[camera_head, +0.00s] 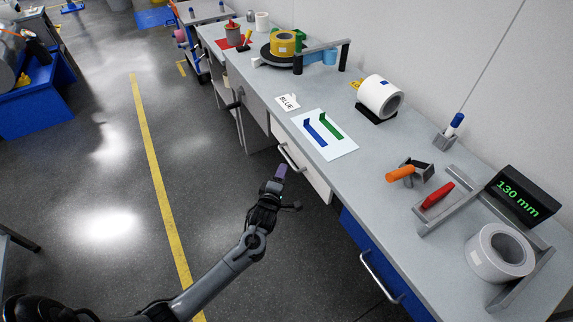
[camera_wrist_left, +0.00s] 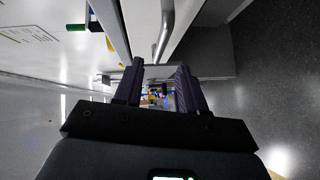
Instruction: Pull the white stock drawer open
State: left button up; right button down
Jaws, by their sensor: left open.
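The white stock drawer (camera_head: 312,176) is in the front of the long grey workbench, and its front looks flush with the bench. Its silver bar handle (camera_head: 291,157) shows in the head view. My left gripper (camera_head: 281,173) is just in front of the drawer, close to the lower end of the handle. In the left wrist view the gripper (camera_wrist_left: 159,84) is open, with its two dark fingers apart. A silver handle (camera_wrist_left: 163,32) lies ahead of the gap between them. Nothing is visibly gripped. I cannot tell whether a finger touches the handle. My right gripper is not in view.
A blue drawer (camera_head: 358,243) with its own handle (camera_head: 379,279) is to the right of the white one. The bench top holds a white sheet (camera_head: 324,134) with blue and green shapes, a tape roll (camera_head: 381,96) and an orange-handled tool (camera_head: 400,174). The floor in front is clear.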

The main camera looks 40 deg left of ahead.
pick_arm(q)
jog(key=b+x, duration=0.2)
jog(key=x, duration=0.5)
jog(key=shift+w+a, duration=0.1)
grip_shut()
